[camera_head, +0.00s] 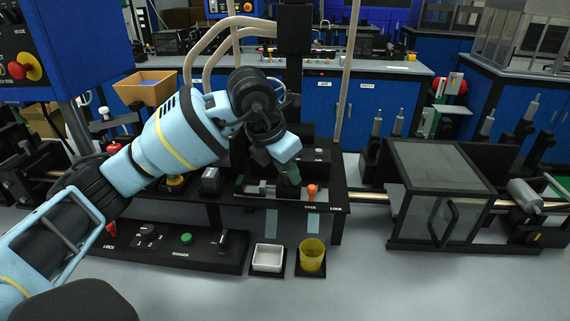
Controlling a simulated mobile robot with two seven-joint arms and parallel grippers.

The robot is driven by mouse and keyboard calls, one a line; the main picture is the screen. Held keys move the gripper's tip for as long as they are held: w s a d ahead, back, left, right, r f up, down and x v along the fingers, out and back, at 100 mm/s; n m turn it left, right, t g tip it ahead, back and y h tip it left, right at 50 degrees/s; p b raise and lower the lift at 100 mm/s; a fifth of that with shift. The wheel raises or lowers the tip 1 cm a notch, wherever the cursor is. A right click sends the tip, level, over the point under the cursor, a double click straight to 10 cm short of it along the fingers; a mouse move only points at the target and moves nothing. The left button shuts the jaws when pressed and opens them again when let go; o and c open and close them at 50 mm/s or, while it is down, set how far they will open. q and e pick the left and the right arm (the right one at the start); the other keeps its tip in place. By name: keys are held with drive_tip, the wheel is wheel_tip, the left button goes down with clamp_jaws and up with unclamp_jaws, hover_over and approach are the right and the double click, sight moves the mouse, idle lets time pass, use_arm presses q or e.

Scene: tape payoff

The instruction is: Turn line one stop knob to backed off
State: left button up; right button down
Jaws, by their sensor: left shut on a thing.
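My left gripper (289,176) reaches in from the left and points down at the black bench unit (330,190). Its fingers are shut on a small part on top of this unit, which looks to be the line one stop knob. The fingers hide that part, so its setting cannot be read. Just right of the fingers, apart from them, stands an orange-topped lever (311,190) above the labels FREE and LOCK. A small grey metal mechanism (262,188) lies left of the fingers. My right gripper is not in view.
A white square tray (267,258) and a yellow cup (312,256) stand in front of the unit. A control panel with a green button (186,239) lies at front left. A clear-walled guard box (437,212) stands at right.

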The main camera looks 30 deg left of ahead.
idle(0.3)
use_arm(q)
drive_tip(key=o, duration=1)
drive_tip(key=shift+c, duration=0.2)
drive_tip(key=v, duration=0.8)
drive_tip(key=shift+f, duration=0.1)
